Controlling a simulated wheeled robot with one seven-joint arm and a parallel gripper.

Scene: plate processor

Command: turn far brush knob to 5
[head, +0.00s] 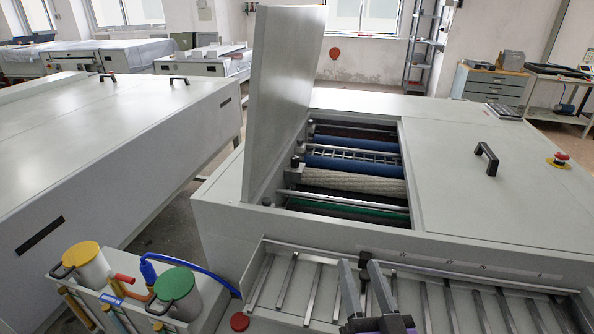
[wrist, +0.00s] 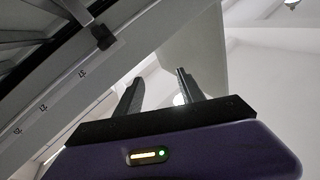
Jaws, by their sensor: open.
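My gripper (head: 361,264) is at the front of the plate processor (head: 500,190), its two dark fingers raised over the slatted feed tray (head: 462,300). In the wrist view the gripper (wrist: 158,76) is open, with nothing between the fingers. Inside the open bay of the processor, a dark knob (head: 296,161) sits on a bracket at the left end of the rollers. I cannot tell for sure that it is the far brush knob, and its setting is too small to read. The gripper is well apart from it, nearer the camera.
The raised lid (head: 287,95) stands upright left of the bay. A small black block (wrist: 103,37) sits on the numbered front rail (wrist: 62,92). A black handle (head: 486,159) and a red emergency button (head: 560,158) are on the right cover. Yellow-lidded (head: 82,257) and green-lidded (head: 175,285) containers stand front left.

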